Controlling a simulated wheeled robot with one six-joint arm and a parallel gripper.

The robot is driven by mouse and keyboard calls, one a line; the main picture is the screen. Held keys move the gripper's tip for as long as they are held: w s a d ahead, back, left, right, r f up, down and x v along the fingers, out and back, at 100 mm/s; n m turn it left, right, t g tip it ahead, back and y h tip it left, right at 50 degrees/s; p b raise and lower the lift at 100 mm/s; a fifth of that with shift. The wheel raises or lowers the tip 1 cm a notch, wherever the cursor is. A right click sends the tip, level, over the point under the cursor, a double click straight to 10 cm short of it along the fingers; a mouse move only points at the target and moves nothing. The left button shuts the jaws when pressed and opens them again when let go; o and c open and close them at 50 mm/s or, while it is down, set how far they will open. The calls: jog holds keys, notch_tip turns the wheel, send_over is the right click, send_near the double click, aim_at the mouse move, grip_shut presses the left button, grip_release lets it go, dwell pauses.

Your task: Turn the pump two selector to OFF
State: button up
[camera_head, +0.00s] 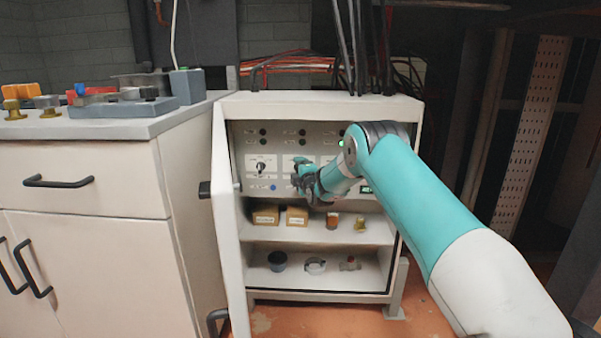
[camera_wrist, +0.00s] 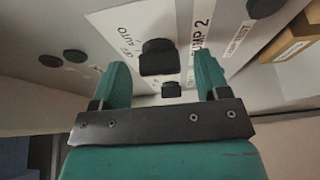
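The pump two selector (camera_wrist: 158,56) is a black knob on a white plate (camera_wrist: 190,18) lettered "PUMP 2", with "OFF" and "AUTO" beside the knob, in the wrist view. My gripper (camera_head: 303,177) is at the panel of the open cabinet in the head view, where it hides this knob. In the wrist view its two teal fingers are spread apart, one on each side of the knob, with visible gaps. The gripper is open and empty. I cannot tell how deep the fingers reach around the knob. A smaller black part (camera_wrist: 171,90) shows between the fingers.
Another selector (camera_head: 261,168) is left of my gripper on the panel. The cabinet door (camera_head: 230,230) stands open at left. Below the panel, a shelf (camera_head: 345,236) holds small boxes (camera_head: 266,215) and fittings. A counter (camera_head: 100,127) with parts stands farther left.

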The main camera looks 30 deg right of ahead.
jog(key=b+v, duration=0.1)
jog(key=v, duration=1.6)
jog(key=shift+s+b, duration=0.25)
jog(key=shift+b, duration=0.1)
jog(key=shift+d, duration=0.1)
